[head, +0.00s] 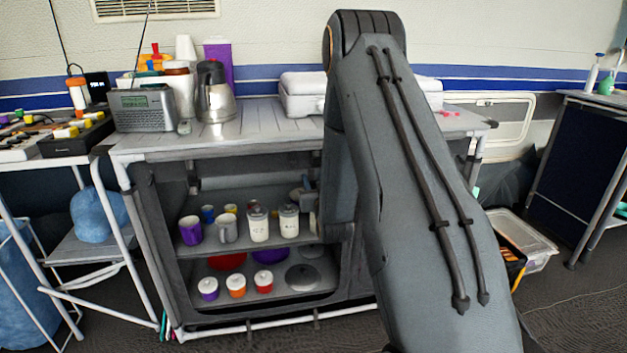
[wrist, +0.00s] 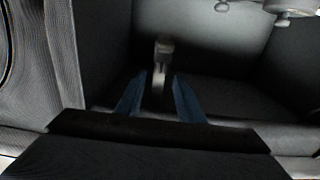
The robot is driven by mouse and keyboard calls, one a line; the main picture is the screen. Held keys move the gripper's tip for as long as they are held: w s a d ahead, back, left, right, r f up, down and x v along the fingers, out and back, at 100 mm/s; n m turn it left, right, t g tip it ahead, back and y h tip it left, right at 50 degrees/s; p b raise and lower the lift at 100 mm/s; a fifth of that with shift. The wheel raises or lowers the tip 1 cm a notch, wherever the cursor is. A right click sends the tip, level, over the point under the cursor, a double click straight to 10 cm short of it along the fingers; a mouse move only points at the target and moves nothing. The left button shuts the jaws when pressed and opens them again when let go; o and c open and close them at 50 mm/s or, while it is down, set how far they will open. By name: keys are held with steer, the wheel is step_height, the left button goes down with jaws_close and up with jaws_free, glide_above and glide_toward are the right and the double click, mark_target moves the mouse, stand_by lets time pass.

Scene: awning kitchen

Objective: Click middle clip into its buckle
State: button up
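In the wrist view my gripper (wrist: 160,88) shows as two blue-grey fingers spread apart. A small pale grey piece (wrist: 164,47), which looks like a clip on a narrow strap, stands in line with the gap between the fingers. Space shows on both sides of it, and neither finger visibly presses on it. Its lower part is dark and hard to make out. I cannot tell a buckle in either view. In the head view my arm covers the right part of the cabinet (head: 230,145), and my gripper is mostly hidden there.
The cabinet's open shelves hold a purple mug (head: 190,230), a grey mug (head: 227,229), jars (head: 259,222) and lidded pots (head: 236,287). A kettle (head: 214,95) and a radio (head: 145,109) stand on top. A clear bin (head: 527,240) is on the floor at right.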

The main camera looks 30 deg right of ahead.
steer(key=v, duration=0.7)
steer(key=shift+p, duration=0.4)
steer(key=shift+a+r, duration=0.1)
